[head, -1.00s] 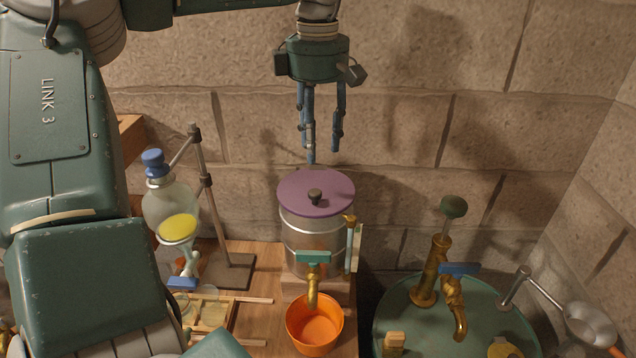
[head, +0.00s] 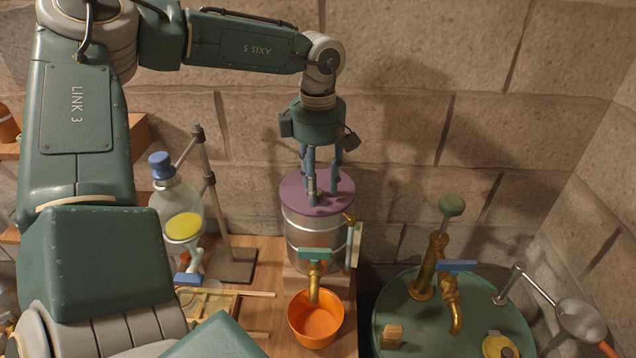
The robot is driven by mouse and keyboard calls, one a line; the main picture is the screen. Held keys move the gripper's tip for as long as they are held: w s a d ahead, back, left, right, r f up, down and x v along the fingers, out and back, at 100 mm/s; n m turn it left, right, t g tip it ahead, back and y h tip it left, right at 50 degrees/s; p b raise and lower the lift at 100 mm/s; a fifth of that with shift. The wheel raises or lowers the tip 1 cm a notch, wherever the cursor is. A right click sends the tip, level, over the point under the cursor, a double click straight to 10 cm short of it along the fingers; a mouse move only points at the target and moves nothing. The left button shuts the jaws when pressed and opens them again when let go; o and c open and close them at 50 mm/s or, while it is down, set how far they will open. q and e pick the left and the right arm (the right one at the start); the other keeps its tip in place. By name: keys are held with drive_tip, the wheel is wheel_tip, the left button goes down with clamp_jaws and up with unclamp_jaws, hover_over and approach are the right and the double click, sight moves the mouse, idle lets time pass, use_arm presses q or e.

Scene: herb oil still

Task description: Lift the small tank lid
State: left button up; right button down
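The small tank (head: 305,236) is a metal cylinder on a wooden block, left of the picture's middle. Its flat purple lid (head: 345,190) sits level on top. The lid's dark knob is mostly hidden by my fingers. My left gripper (head: 321,195) points straight down over the lid, with its blue fingertips low around the knob. The fingers stand apart, and I see no clear grip on the knob. My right gripper is not in view.
An orange bucket (head: 316,319) stands under the small tank's brass tap (head: 314,281). A glass flask (head: 169,200) on a stand is to the left. A large green drum (head: 398,316) with brass taps is at right. The stone wall is close behind.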

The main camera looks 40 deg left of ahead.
use_arm(q)
drive_tip(key=c, duration=0.8)
clamp_jaws()
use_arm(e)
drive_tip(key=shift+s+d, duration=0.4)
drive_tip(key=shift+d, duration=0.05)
use_arm(q)
drive_tip(key=shift+r, duration=0.15)
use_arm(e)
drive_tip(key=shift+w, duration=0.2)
